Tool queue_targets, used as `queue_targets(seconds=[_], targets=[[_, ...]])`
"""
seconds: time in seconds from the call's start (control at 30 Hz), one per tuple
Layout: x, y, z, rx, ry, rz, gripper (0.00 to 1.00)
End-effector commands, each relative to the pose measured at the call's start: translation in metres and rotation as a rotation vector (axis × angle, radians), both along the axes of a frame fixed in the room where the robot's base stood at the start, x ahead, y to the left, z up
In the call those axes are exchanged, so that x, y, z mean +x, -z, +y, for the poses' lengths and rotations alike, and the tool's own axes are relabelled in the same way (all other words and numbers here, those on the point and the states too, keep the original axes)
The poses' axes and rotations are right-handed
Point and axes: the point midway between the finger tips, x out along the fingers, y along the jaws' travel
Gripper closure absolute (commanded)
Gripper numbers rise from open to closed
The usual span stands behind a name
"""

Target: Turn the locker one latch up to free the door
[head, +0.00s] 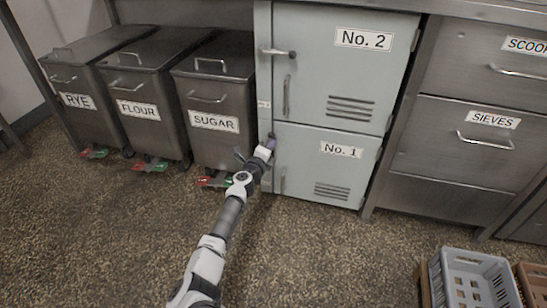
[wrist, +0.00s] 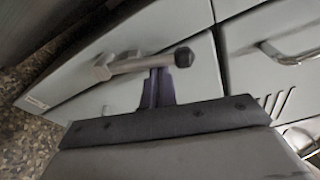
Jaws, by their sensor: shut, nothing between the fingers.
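The grey-green No. 1 locker door (head: 318,165) is the lower one and looks closed. Its latch shows in the wrist view as a grey metal lever (wrist: 128,65) with a black knob (wrist: 184,57) at its right end. My gripper (head: 268,146) is at the door's upper left corner in the head view and mostly hides that latch. In the wrist view my gripper's dark fingers (wrist: 157,88) are together, with tips right against or just beside the lever near the knob. I cannot tell if they touch. Nothing is held.
The No. 2 door (head: 345,65) above has its own latch (head: 279,53), lying level. The sugar bin (head: 214,95) stands close left of the locker. Steel drawers (head: 470,140) are on the right. A grey crate (head: 470,262) sits at lower right.

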Motion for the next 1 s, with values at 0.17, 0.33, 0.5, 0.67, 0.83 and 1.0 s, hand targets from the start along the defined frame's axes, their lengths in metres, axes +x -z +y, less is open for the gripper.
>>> queue_targets(seconds=[0.17, 0.33, 0.5, 0.67, 0.83, 1.0], targets=[[0.01, -0.005, 0.007, -0.123, -0.002, 0.041, 1.0], [0.013, -0.007, 0.012, -0.21, -0.002, 0.069, 1.0], [0.014, -0.008, 0.015, -0.262, -0.001, 0.087, 1.0], [0.015, -0.008, 0.017, -0.289, -0.001, 0.094, 1.0], [0.015, -0.008, 0.017, -0.295, -0.001, 0.096, 1.0], [0.015, -0.008, 0.017, -0.294, -0.001, 0.096, 1.0]])
